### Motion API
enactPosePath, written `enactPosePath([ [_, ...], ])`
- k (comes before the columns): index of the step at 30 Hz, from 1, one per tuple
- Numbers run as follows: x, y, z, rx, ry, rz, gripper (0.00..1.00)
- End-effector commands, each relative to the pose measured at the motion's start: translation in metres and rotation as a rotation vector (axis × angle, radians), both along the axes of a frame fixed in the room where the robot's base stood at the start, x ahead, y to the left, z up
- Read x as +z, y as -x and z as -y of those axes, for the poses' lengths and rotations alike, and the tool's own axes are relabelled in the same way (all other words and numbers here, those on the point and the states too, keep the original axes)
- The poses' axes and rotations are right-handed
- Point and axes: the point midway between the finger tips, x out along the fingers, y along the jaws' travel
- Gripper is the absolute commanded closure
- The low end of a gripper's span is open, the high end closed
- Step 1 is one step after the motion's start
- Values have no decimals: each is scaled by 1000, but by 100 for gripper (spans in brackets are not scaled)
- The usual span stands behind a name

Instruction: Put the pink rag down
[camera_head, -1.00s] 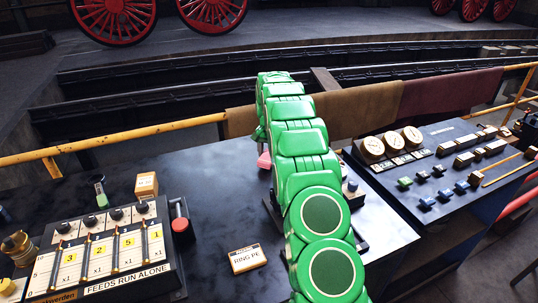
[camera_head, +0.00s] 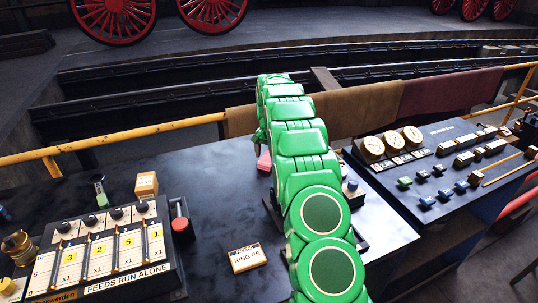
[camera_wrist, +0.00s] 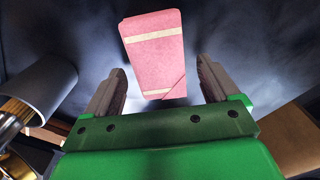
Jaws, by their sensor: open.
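The pink rag (camera_wrist: 155,55) is a folded block with two pale bands. In the wrist view it lies just past and between my fingertips on the dark surface, with a gap on each side. In the head view only a small pink part of it (camera_head: 263,162) shows at the left of my green arm. My gripper (camera_wrist: 163,78) is open, with its two grey fingers apart and nothing between them held. In the head view my arm hides most of the gripper and the rag.
A gauge panel (camera_head: 440,170) is at right. A yellow rail (camera_head: 130,135) runs behind.

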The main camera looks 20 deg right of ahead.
Motion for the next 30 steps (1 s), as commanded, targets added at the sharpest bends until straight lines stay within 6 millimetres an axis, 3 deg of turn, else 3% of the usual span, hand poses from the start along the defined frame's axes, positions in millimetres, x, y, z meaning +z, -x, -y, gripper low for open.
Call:
enactPosePath([
  [5, 18, 0, 0, 0, 0, 0, 12],
  [19, 100, 0, 0, 0, 1, 2, 12],
  [30, 121, 0, 0, 0, 0, -1, 12],
])
